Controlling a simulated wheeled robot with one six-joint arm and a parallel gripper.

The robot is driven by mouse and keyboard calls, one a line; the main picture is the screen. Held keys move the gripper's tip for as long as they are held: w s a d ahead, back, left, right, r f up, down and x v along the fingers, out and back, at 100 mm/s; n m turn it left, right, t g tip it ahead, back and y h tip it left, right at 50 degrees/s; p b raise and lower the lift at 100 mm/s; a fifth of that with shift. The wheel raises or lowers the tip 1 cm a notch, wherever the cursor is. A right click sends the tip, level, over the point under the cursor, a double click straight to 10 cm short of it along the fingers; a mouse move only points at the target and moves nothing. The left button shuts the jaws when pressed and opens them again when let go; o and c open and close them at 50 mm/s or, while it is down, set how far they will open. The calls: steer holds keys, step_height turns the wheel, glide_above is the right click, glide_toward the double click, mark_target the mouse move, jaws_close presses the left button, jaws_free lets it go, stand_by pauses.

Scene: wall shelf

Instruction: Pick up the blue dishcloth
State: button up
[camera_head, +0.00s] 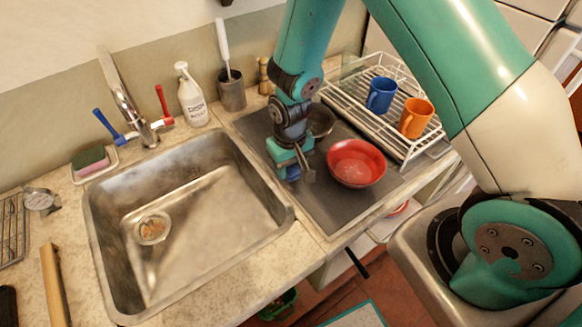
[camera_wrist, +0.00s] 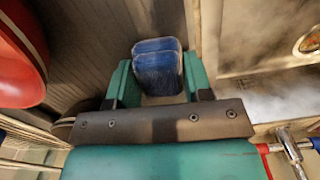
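The blue dishcloth (camera_wrist: 158,68) is a small folded pad in the wrist view. It sits between the two fingers of my gripper (camera_wrist: 160,80) and fills the gap, with both sides against the fingers. Its far end sticks out past the fingertips. In the head view a little of the blue cloth (camera_head: 293,173) shows at my gripper (camera_head: 292,165), low over the left edge of the dark drainer mat (camera_head: 330,207), beside the sink. The gripper hides most of it there. I cannot tell whether the cloth touches the mat.
A red bowl (camera_head: 357,163) stands close on the right, with a dark bowl (camera_head: 320,121) behind it. The metal sink (camera_head: 205,205) is on the left. A white dish rack (camera_head: 400,148) holds a blue mug (camera_head: 381,95) and an orange mug (camera_head: 416,118).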

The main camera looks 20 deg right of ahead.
stand_by(0.3)
step_height(320, 180, up, 20)
steer(key=shift+b, duration=1.15)
steer(key=shift+o, duration=0.3)
